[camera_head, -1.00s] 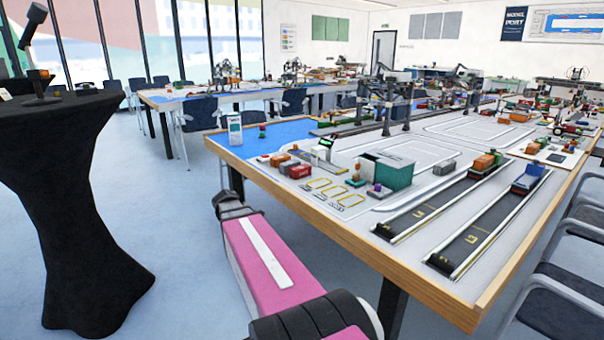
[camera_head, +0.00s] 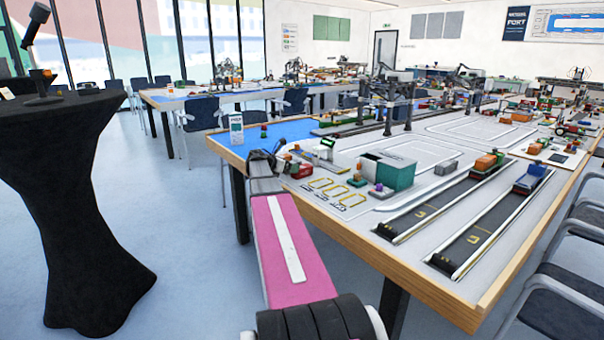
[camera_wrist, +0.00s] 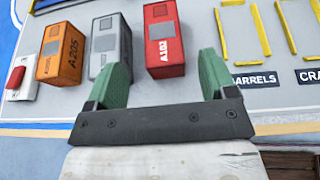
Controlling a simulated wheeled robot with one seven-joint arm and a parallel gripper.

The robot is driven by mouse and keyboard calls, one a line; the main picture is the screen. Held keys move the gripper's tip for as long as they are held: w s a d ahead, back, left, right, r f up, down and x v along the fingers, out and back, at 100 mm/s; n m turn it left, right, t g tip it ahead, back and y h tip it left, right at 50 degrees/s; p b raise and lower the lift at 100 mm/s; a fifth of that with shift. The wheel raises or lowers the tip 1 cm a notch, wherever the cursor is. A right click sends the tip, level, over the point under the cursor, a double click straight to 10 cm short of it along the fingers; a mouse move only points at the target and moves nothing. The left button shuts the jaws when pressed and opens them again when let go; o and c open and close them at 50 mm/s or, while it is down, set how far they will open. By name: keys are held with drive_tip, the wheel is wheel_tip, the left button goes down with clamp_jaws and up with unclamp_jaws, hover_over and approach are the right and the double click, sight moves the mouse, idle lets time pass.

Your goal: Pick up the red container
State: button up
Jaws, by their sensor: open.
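The red container (camera_wrist: 164,38), marked A102, lies on the grey board in the wrist view. It also shows in the head view (camera_head: 303,171), just right of the end of my arm. My gripper (camera_wrist: 160,72) is open and empty. Its two green fingers spread to the left and right of the red container's near end, with the container mostly beyond them. In the head view my gripper (camera_head: 272,155) is at the table's near left edge, and its fingers are hard to make out there.
A grey container (camera_wrist: 110,46) stands just left of the red one, partly behind the left finger. An orange container (camera_wrist: 62,52), marked A205, is further left, beside a red-and-white piece (camera_wrist: 17,78). Yellow-outlined bays (camera_wrist: 262,36) lie to the right. A green bin (camera_head: 398,174) stands further along.

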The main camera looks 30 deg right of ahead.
sight(302, 171)
drive_tip(key=shift+x, duration=3)
drive_tip(key=shift+s, duration=0.2)
drive_tip(key=c, duration=1)
